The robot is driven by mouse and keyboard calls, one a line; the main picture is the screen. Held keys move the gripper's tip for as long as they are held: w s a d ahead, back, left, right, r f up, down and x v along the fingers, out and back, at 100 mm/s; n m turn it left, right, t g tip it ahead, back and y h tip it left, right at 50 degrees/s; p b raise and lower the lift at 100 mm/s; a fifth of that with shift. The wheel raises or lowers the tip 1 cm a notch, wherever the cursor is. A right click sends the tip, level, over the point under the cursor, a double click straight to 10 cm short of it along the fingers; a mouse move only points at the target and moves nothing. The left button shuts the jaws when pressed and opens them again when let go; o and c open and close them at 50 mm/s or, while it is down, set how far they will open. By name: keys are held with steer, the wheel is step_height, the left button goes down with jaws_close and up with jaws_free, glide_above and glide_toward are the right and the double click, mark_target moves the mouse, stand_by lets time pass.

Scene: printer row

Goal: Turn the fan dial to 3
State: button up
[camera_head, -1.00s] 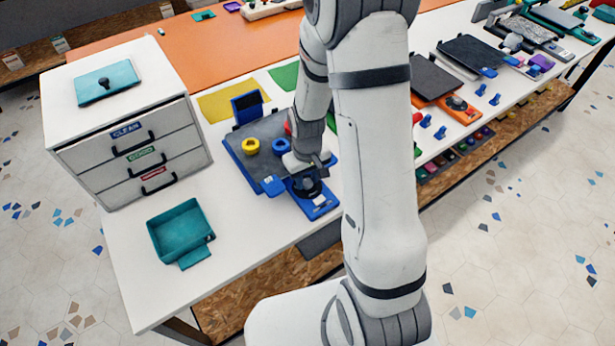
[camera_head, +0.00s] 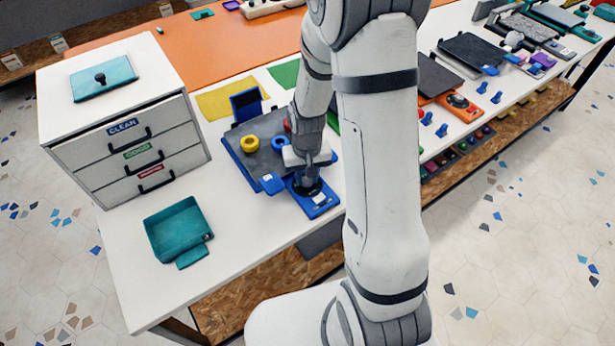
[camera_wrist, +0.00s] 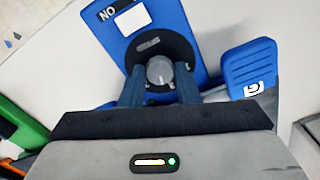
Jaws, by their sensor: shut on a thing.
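The dial is a round grey knob (camera_wrist: 159,70) on a black disc, set on a blue panel (camera_wrist: 190,25) with a white label. In the wrist view the two fingers of my gripper (camera_wrist: 160,88) are on either side of the knob and shut on it. The number the dial points to cannot be read. In the head view my gripper (camera_head: 308,180) comes down over the blue panel (camera_head: 318,203) and hides most of the dial. A blue tab (camera_head: 271,183) lies just left of the panel.
A teal bin (camera_head: 178,231) and a white drawer cabinet (camera_head: 125,125) stand to the left. The table's front edge is close to the panel.

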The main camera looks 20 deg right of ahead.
mark_target(307, 180)
steer(key=m+b, duration=0.1)
steer(key=m, duration=0.3)
steer(key=shift+m+b, duration=0.3)
steer(key=shift+b, duration=0.1)
steer(key=shift+m+b, duration=0.75)
steer(key=shift+m, duration=1.85)
steer(key=o, duration=1)
steer(key=shift+c, duration=0.2)
step_height(307, 180, up, 8)
steer(key=shift+f, duration=0.1)
